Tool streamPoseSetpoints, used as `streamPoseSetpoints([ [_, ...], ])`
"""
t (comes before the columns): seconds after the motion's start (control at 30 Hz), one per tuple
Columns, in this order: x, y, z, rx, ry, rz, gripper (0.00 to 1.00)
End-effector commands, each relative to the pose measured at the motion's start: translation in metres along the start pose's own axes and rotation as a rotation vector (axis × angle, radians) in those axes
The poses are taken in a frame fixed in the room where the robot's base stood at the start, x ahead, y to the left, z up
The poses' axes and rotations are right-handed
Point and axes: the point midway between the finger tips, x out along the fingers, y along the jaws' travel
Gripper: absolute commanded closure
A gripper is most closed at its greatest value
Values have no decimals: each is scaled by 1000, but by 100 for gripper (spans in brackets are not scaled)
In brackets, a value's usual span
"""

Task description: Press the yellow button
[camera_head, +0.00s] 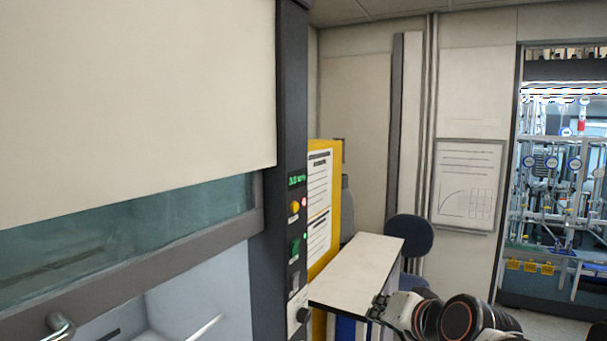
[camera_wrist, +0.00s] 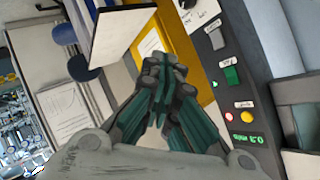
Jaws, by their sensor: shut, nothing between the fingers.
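The yellow button (camera_head: 295,207) is a small round button on the dark vertical control panel (camera_head: 291,140) of the fume hood, just below a green lit display. In the wrist view the yellow button (camera_wrist: 247,116) is to the lower right of my fingers, beside a small red light. My gripper (camera_wrist: 161,76) is shut and empty, its fingertips together. In the head view my gripper (camera_head: 378,306) is at the bottom, to the right of and lower than the button, apart from the panel. Nothing covers the button in either view.
A green switch (camera_head: 295,248) and a black knob (camera_head: 303,315) are lower on the panel. A yellow cabinet (camera_head: 325,200) with a paper sheet stands beside it. A white-topped table (camera_head: 358,268) and a dark chair (camera_head: 410,235) are behind my gripper. The hood sash (camera_head: 120,90) is at left.

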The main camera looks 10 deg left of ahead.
Motion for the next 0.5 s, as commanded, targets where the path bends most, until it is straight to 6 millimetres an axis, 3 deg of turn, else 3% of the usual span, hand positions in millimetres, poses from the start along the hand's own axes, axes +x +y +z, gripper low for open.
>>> streamPoseSetpoints([
  [0.03,-2,-24,-25,26,13,-23,100],
  [0.2,10,-73,-78,127,68,-98,100],
  [0.33,18,-104,-112,201,104,-146,100],
  [0.5,27,-130,-139,273,135,-189,100],
])
